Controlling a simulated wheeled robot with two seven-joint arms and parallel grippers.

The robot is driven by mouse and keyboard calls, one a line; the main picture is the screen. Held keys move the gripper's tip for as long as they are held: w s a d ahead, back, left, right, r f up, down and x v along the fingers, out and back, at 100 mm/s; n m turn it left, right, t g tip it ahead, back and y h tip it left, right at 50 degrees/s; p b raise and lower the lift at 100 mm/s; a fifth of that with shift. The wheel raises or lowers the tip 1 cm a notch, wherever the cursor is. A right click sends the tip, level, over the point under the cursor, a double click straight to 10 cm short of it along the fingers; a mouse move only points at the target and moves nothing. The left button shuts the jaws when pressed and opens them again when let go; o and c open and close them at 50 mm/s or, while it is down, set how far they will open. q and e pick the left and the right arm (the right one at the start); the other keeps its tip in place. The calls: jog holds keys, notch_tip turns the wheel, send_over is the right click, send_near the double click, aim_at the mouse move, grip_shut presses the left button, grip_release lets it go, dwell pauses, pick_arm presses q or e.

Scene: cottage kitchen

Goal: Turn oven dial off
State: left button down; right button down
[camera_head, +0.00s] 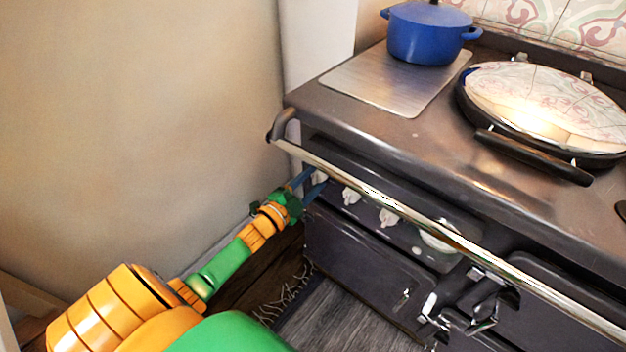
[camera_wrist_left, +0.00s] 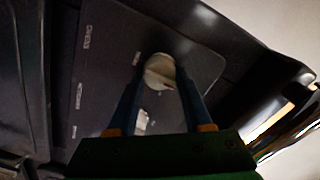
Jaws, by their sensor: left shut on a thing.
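The oven dial, a pale round knob (camera_wrist_left: 159,71), sits on the dark control panel in the left wrist view, between the two blue fingers of my left gripper (camera_wrist_left: 160,88). The fingers are shut on it from both sides. In the head view my left gripper (camera_head: 309,185) reaches under the chrome rail to the left end of the panel, and the fingers partly hide the held dial. Two more white knobs, one nearer (camera_head: 351,195) and one further right (camera_head: 388,217), are on the same panel. My right gripper is not in view.
A chrome rail (camera_head: 375,206) runs along the stove front, just above the knobs. The dark stove carries a blue pot (camera_head: 428,36) and a domed lid (camera_head: 545,98). A bare wall (camera_head: 140,120) stands to the left.

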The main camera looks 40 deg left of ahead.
pick_arm(q)
jog(key=shift+c, duration=1.6)
grip_release()
jog(key=shift+s, duration=0.1)
jog(key=s+p, duration=0.1)
jog(key=s, duration=0.6)
jog(key=shift+a, duration=0.3)
